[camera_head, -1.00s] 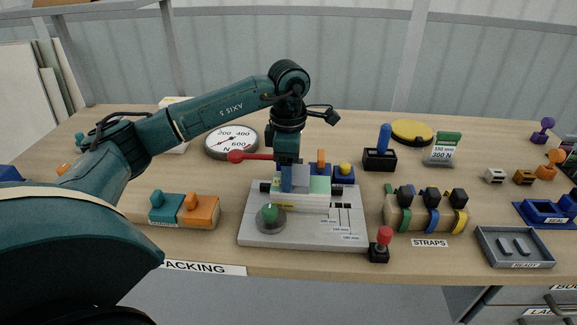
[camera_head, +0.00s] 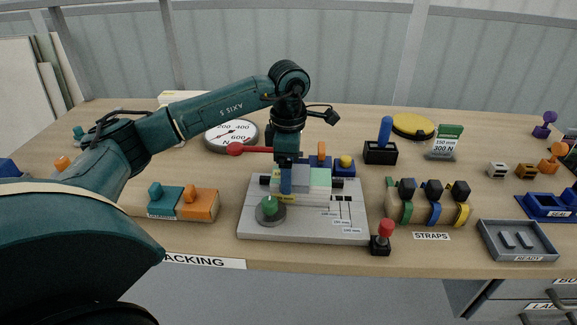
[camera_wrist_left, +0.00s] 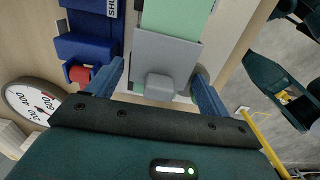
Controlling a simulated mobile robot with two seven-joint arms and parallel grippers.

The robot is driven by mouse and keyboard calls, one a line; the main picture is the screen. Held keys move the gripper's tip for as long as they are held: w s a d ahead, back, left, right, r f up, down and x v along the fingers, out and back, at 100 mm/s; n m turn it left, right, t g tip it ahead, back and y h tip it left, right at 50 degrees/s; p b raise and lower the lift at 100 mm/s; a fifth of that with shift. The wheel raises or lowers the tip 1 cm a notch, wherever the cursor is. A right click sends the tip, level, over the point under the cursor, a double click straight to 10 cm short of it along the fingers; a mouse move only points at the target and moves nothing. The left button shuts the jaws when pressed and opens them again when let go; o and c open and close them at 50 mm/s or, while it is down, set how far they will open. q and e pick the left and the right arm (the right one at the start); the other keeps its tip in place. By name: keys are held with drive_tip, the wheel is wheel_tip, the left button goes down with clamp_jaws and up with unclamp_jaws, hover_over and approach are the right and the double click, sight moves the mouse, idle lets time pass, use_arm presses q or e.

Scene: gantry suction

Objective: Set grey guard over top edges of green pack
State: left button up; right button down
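The green pack (camera_head: 321,178) sits in the grey strapping fixture (camera_head: 345,222); in the left wrist view it is a pale green strip (camera_wrist_left: 176,18). The grey guard (camera_wrist_left: 168,58), a plate with a raised square knob (camera_wrist_left: 160,86), lies across the near end of the green pack there. In the head view the guard is partly hidden behind my finger. My left gripper (camera_wrist_left: 157,68) is open, pointing down. Its blue fingers are on either side of the knob, with gaps beside it. Whether the guard is fully seated cannot be told. My right gripper is not in view.
A red-knobbed lever (camera_head: 236,149) and blue blocks (camera_head: 344,166) stand close behind the fixture. A green knob (camera_head: 269,206) and a red-topped post (camera_head: 383,236) stand near its front. The strap holder (camera_head: 407,206) is to the right.

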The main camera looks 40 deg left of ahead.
use_arm(q)
drive_tip(key=shift+o, duration=0.9)
wheel_tip(320, 180, up, 13)
drive_tip(key=p, duration=0.1)
idle(0.3)
